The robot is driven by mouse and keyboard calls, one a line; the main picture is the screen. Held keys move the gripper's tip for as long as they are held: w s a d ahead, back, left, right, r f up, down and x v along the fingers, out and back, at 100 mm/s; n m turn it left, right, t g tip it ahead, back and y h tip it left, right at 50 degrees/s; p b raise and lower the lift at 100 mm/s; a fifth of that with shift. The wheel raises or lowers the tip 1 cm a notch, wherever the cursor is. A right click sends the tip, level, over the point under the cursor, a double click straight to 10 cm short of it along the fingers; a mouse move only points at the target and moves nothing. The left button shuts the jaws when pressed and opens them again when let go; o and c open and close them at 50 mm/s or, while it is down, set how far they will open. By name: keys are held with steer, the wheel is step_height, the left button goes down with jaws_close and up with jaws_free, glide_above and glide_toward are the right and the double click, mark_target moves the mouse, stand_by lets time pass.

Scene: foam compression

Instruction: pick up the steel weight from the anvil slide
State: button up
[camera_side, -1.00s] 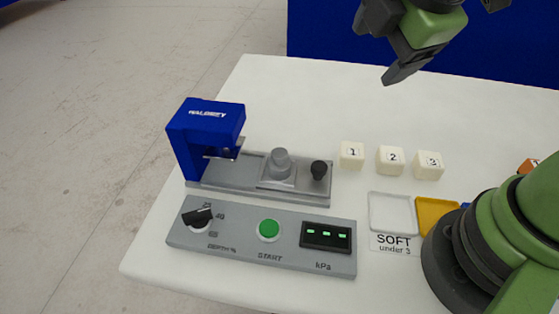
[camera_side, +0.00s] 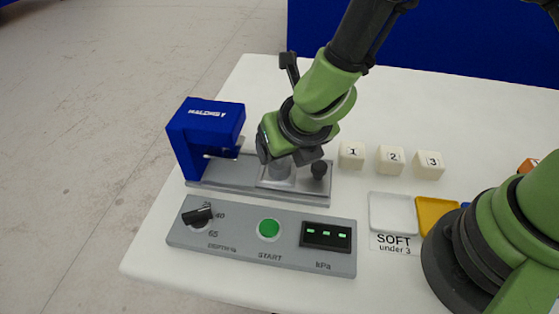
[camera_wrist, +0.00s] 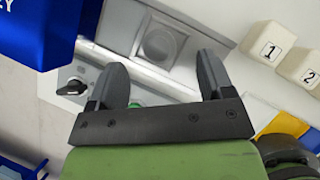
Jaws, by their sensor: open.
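The grey steel weight (camera_side: 279,171) stands on the anvil slide (camera_side: 262,183) of the blue-headed press, near the slide's right end. In the side view my gripper (camera_side: 291,155) is right over the weight and hides its upper part. In the wrist view the round weight (camera_wrist: 160,45) shows just beyond the gap between my two dark fingers (camera_wrist: 163,70). The fingers are apart with nothing between them. Whether they reach down beside the weight is hidden in the side view.
The control panel (camera_side: 262,237) lies in front. White numbered cubes (camera_side: 351,155) and sorting trays (camera_side: 391,213) are to the right. The table behind is clear.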

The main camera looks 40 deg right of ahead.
mark_target(280, 162)
steer(key=x, duration=0.5)
steer(key=shift+s+a, duration=0.1)
steer(key=shift+a, duration=0.05)
steer(key=shift+c, duration=0.4)
steer(key=c, duration=1.2)
steer(key=shift+o, duration=0.2)
steer(key=shift+r, duration=0.15)
